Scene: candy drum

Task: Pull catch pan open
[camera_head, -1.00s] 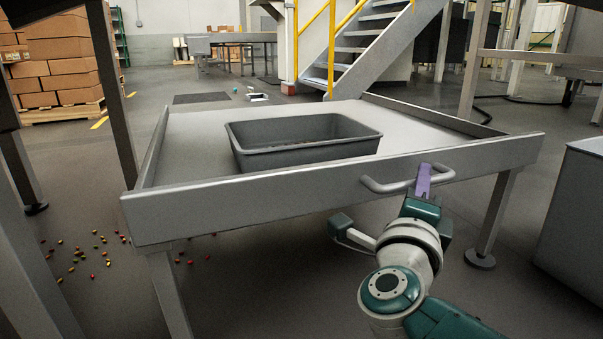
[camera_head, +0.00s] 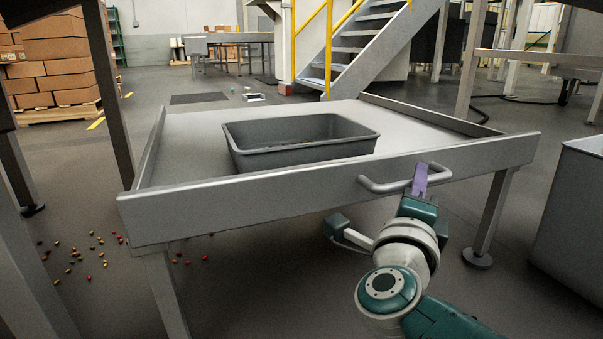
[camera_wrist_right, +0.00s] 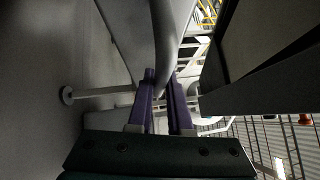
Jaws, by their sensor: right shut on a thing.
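The catch pan (camera_head: 330,180) is a wide, shallow grey metal tray with low raised walls. A bent tubular handle (camera_head: 385,187) is fixed on the right part of its front wall. My right gripper (camera_head: 420,175) comes up from below with purple fingers at the right end of this handle, shut on it. The fingers hide part of the handle. My left gripper is not in view.
A grey tub (camera_head: 300,150) sits on the pan; its contents are mostly hidden. Small coloured candies (camera_head: 90,262) lie on the floor at the left. A leg (camera_head: 490,220) stands right of my right arm. A large grey bin (camera_head: 575,220) is at the far right.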

